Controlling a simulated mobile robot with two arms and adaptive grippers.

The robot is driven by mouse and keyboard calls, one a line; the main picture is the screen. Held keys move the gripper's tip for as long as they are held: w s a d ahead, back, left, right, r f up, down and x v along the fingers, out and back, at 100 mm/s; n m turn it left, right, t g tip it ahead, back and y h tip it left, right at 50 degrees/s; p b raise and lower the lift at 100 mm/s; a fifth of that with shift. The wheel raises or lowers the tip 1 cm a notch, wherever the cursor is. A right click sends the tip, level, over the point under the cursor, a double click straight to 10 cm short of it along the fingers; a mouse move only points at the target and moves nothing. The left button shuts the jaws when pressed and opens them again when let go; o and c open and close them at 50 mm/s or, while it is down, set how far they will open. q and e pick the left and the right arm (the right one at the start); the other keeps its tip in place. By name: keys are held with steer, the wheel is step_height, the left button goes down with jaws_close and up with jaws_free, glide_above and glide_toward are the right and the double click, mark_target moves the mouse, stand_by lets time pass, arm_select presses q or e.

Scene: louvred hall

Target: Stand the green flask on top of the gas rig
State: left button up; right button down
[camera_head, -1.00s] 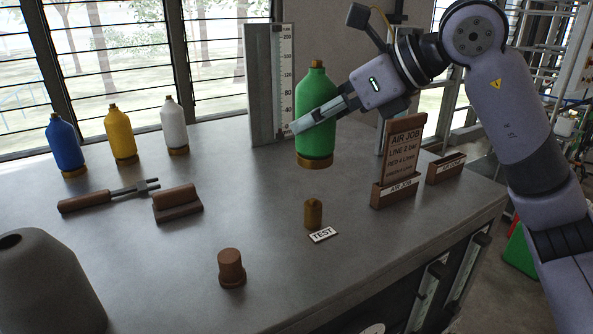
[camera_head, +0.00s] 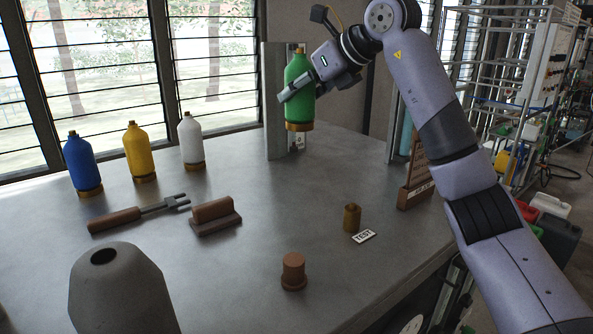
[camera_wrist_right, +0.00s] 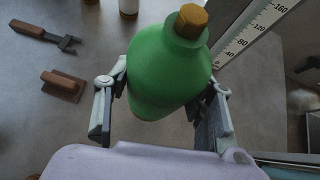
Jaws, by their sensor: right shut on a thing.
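The green flask (camera_head: 297,70) has a brown cap and a brown base ring. It is upright in the head view, held above the back of the bench in front of the scale board. My right gripper (camera_head: 292,94) is shut on its body, with a finger on each side in the wrist view (camera_wrist_right: 160,105). The flask's lower part is hidden there by its own body (camera_wrist_right: 165,65). A tall metal frame with a panel and tubing (camera_head: 511,62) stands at the far right, off the bench. I cannot tell whether it is the gas rig. My left gripper is out of view.
Blue (camera_head: 82,163), yellow (camera_head: 138,152) and white (camera_head: 190,141) flasks stand at the back left. A fork tool (camera_head: 120,219), brown block (camera_head: 214,215), brown stopper (camera_head: 293,270), brass piece (camera_head: 351,217) and grey vessel (camera_head: 122,292) share the bench. A brown sign (camera_head: 414,190) stands at the right.

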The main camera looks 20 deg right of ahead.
steer(key=shift+f+p, duration=2)
steer(key=shift+f, duration=5.55)
steer(key=shift+f, duration=0.2)
steer(key=c, duration=0.7)
jaws_free()
